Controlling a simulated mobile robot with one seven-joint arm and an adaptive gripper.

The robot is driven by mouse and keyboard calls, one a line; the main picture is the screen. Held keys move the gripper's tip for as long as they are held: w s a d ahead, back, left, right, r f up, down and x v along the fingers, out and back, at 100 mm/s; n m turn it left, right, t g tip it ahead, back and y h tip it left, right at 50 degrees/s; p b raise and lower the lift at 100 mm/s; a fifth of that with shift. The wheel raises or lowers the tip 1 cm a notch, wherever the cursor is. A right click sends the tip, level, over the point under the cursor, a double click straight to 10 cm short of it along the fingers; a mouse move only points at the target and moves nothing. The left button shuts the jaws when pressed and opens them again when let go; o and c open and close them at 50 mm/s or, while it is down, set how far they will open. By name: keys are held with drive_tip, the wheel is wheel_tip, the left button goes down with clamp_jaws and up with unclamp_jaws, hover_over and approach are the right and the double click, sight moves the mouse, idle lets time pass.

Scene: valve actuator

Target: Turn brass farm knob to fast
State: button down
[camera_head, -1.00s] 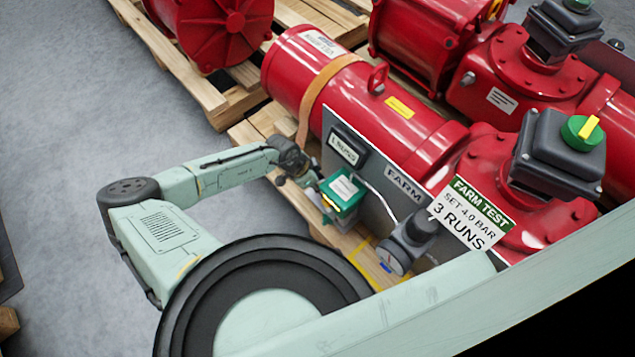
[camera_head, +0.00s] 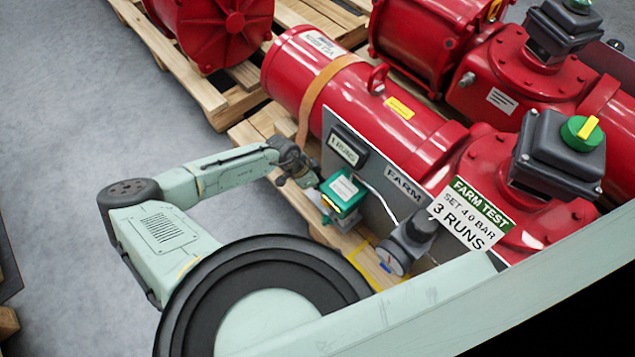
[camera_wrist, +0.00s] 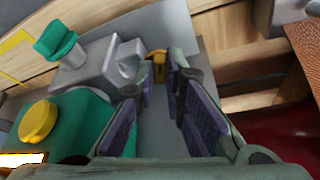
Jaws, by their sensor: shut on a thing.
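In the wrist view a small brass-yellow knob (camera_wrist: 159,68) shows between the fingertips, against a grey plate. My gripper (camera_wrist: 158,82) has its two purple-padded fingers closed in on it. The fingers partly hide it, and I cannot read any mark beside it. In the head view my gripper (camera_head: 303,178) is at the left end of the grey FARM panel (camera_head: 375,168), beside a green box (camera_head: 341,192). The brass knob cannot be made out there. A sign (camera_head: 470,213) reads FARM TEST, SET 4.0 BAR, 3 RUNS.
In the wrist view a grey valve body (camera_wrist: 95,66) with a teal knob (camera_wrist: 56,40) and the green box's yellow knob (camera_wrist: 38,122) stand close left of my fingers. A counter (camera_head: 347,147) reads 1 RUNS. A gauge (camera_head: 391,262) sits lower right. Red actuators fill the pallets behind.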

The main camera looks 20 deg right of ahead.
drive_tip(key=shift+s+r+n+p, duration=0.1)
drive_tip(key=shift+r+n+p, duration=0.05)
drive_tip(key=shift+n+p, duration=0.45)
drive_tip(key=shift+t, duration=0.3)
drive_tip(key=c, duration=1.7)
unclamp_jaws()
drive_tip(key=shift+o, duration=0.2)
drive_tip(key=v, duration=1.1)
drive_tip(key=shift+a+r, duration=0.15)
drive_tip(key=shift+r, duration=0.2)
